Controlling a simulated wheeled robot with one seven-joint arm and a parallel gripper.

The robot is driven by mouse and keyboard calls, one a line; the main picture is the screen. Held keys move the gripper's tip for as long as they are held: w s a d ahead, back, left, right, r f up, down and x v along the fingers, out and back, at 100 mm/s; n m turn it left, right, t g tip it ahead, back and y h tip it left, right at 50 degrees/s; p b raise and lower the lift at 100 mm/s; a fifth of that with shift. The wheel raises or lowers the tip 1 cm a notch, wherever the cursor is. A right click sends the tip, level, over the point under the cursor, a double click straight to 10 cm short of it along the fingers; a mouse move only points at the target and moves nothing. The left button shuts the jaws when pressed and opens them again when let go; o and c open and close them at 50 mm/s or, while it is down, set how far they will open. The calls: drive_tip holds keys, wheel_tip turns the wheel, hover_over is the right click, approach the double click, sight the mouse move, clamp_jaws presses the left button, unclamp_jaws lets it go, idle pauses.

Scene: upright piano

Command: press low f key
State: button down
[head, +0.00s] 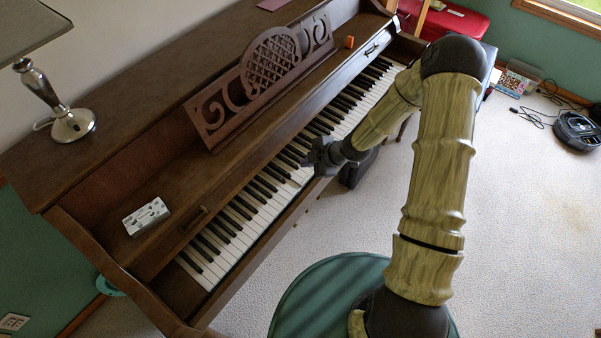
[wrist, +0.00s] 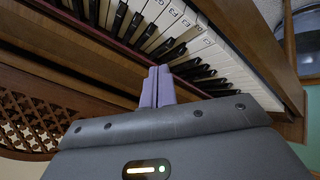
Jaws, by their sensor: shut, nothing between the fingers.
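The piano keyboard (head: 243,220) runs diagonally through the head view, with white and black keys. In the wrist view, several white keys (wrist: 190,28) carry small letter labels. One label near the top seems to read F (wrist: 175,12), but the print is too small to be sure. I cannot tell which key is the low f key in the head view. My gripper (head: 311,153) is over the middle of the keyboard. In the wrist view its two purple fingers (wrist: 159,70) are together, empty, pointing toward the keys. Whether they touch a key cannot be told.
A carved wooden music stand (head: 262,75) rises behind the keys. A small white patterned box (head: 146,216) lies on the piano's left ledge, and a lamp (head: 70,122) stands on top. A small orange object (head: 349,42) sits by the far ledge.

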drive_tip(key=s+d+r+m+h, duration=0.4)
drive_tip(key=s+d+r+m, duration=0.15)
drive_tip(key=r+m, duration=0.2)
drive_tip(key=s+d+r+m+h, duration=0.3)
drive_tip(key=s+d+r+m, duration=0.25)
drive_tip(key=r, duration=0.35)
drive_tip(key=s+d+r+m+g, duration=0.1)
drive_tip(key=s+r+m, duration=0.3)
drive_tip(key=s+m, duration=0.3)
drive_tip(key=shift+d+r+g, duration=0.25)
drive_tip(key=shift+r+g, duration=0.05)
drive_tip(key=shift+r, duration=0.1)
